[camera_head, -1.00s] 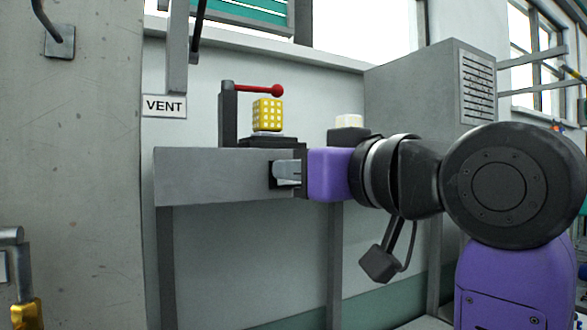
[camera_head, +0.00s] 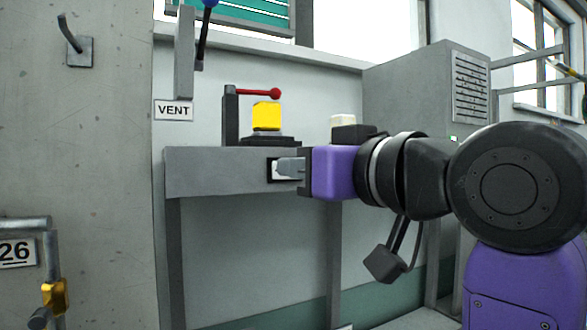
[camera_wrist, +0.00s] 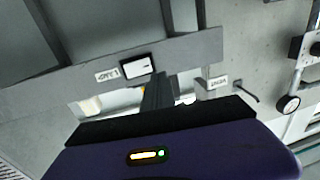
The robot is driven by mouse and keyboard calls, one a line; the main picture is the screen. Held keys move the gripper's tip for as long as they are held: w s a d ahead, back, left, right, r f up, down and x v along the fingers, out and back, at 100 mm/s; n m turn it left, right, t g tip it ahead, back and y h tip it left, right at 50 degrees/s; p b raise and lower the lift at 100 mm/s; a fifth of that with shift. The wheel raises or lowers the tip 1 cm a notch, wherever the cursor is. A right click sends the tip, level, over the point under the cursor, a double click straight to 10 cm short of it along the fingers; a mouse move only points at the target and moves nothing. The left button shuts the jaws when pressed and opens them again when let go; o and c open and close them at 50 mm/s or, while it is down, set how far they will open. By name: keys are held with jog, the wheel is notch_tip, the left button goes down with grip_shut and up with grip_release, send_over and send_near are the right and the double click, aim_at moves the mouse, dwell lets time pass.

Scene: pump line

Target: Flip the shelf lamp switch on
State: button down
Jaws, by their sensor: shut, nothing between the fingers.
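The shelf lamp (camera_head: 267,116) is a yellow block on a dark base on the grey shelf (camera_head: 215,172), and it glows bright, plain yellow. The switch (camera_head: 271,175) is a white rocker in a black frame on the shelf's front face. It also shows in the wrist view (camera_wrist: 138,66), beside a small label. My gripper (camera_head: 289,167) is shut and empty, its fingertips right in front of the switch and covering part of it in the head view. I cannot tell whether they touch it.
A dark post with a red-knobbed lever (camera_head: 274,94) stands by the lamp. A black block with a cream top (camera_head: 343,126) sits at the shelf's right. A VENT sign (camera_head: 173,110) is at the left, and a grey vented cabinet (camera_head: 410,95) stands behind my arm.

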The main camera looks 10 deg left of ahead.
jog(key=s+d+b, duration=0.2)
jog(key=s+d, duration=0.1)
jog(key=s, duration=0.4)
jog(key=shift+s+d, duration=0.4)
